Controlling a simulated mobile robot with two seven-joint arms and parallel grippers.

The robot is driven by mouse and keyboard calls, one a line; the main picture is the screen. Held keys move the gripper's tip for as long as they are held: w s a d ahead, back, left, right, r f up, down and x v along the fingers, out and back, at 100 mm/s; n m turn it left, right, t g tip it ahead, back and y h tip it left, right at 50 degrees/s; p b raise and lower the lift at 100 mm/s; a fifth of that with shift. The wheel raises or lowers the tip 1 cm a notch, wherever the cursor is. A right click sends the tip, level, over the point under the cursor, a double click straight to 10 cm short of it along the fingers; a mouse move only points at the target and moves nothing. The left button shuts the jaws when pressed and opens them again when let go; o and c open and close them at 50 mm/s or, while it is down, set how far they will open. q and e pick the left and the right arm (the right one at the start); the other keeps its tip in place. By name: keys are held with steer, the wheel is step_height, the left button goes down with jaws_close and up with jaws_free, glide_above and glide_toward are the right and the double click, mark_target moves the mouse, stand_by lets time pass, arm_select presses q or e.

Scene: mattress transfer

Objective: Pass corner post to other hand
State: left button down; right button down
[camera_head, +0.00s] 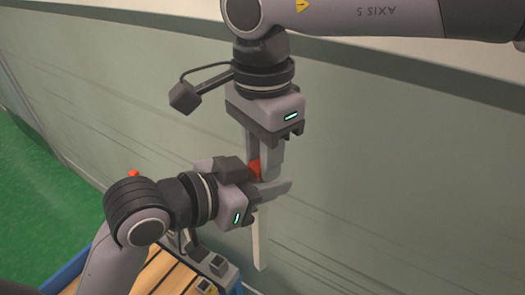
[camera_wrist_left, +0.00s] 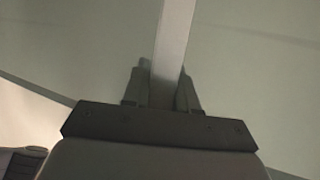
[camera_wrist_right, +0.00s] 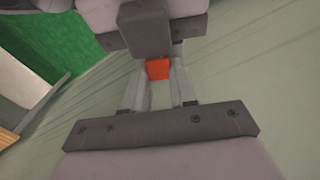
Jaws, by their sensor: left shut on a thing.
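The corner post (camera_head: 262,235) is a pale, slim bar with an orange end (camera_head: 255,168). It hangs nearly upright, orange end up. My left gripper (camera_head: 273,188) comes in from the left and is shut on the post below its orange end. In the left wrist view the post (camera_wrist_left: 172,40) runs between the two fingers. My right gripper (camera_head: 264,165) points down from above, its fingers apart on either side of the orange end. In the right wrist view the orange end (camera_wrist_right: 158,69) shows between the fingertips; whether it touches a finger is unclear.
A grey-green wall panel (camera_head: 420,180) stands behind both grippers. A blue-edged surface with wooden slats (camera_head: 165,275) lies at the bottom left, below my left arm. Green floor (camera_head: 40,210) shows at the far left. The space right of the post is clear.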

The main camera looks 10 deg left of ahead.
mark_target(262, 207)
arm_select(q)
steer(key=c, duration=0.8)
jaws_free()
steer(key=shift+d, duration=0.15)
steer(key=shift+n+t+y, duration=0.3)
steer(key=shift+n+t, duration=0.2)
steer(key=f, duration=0.4)
steer(key=a+f, duration=0.1)
steer(key=f, duration=0.1)
steer(key=shift+s+f, duration=0.1)
steer(key=shift+f, duration=0.05)
steer(key=s+a+f+n+y, duration=0.1)
steer(key=s+a+f+y, duration=0.1)
steer(key=f, duration=0.6)
steer(key=s+a+f+n+y, duration=0.2)
steer(key=s+a+f, duration=0.2)
steer(key=f, duration=0.5)
steer(key=s+a+f+n+g+y, duration=0.1)
steer(key=s+a+f, duration=0.3)
steer(key=f, duration=0.5)
steer(key=a+y, duration=0.1)
steer(key=a, duration=0.1)
steer(key=shift+a+n, duration=0.35)
steer(key=shift+n, duration=0.05)
